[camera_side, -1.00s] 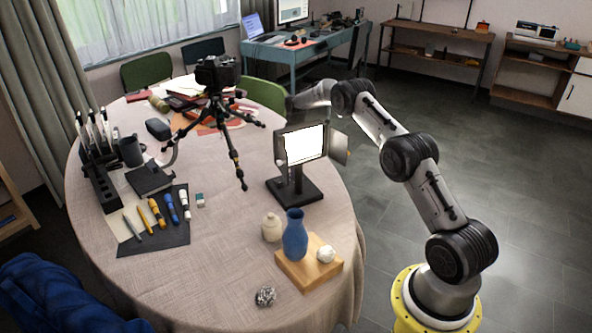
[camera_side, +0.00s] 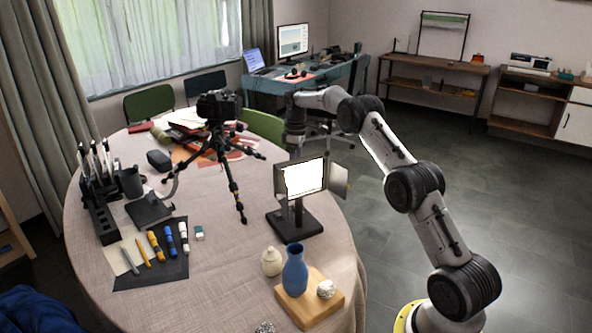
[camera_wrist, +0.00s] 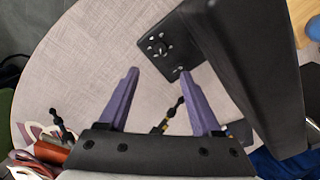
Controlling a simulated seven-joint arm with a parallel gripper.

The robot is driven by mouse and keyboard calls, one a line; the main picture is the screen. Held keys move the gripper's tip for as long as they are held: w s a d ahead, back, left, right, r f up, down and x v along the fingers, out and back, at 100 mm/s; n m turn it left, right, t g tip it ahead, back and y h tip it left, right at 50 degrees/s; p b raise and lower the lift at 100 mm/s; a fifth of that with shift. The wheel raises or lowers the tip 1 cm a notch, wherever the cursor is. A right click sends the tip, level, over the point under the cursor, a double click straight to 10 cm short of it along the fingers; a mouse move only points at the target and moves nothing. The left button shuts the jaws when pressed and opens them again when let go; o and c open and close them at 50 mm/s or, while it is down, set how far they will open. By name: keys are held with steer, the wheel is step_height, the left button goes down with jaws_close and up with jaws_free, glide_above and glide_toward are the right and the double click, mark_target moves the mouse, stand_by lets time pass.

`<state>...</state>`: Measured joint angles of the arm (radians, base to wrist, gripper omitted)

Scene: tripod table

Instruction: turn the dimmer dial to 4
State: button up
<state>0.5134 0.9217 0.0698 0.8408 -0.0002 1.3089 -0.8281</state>
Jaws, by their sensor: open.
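The lit panel lamp (camera_side: 302,178) stands on a black base (camera_side: 295,225) at the table's right side. In the wrist view the lamp's dark back (camera_wrist: 250,70) fills the upper right. Its base (camera_wrist: 180,28) carries a small dark dial (camera_wrist: 158,48) with pale marks around it, too small to read. The dial's setting cannot be told. My gripper (camera_wrist: 159,71) is open and empty, its purple fingers pointing toward the base, with the dial beyond the gap between the tips. In the side view my wrist hangs down behind the lamp, and the fingertips are hidden.
The camera tripod (camera_side: 222,150) stands left of the lamp, its legs spread on the table. A blue vase (camera_side: 295,272) on a wooden block (camera_side: 318,306) stands in front. Pens lie on a dark mat (camera_side: 150,270) at the left.

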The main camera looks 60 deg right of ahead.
step_height(320, 180, down, 14)
steer(key=n, duration=2.1)
steer(key=shift+n, duration=0.3)
steer(key=shift+r, duration=0.1)
jaws_close()
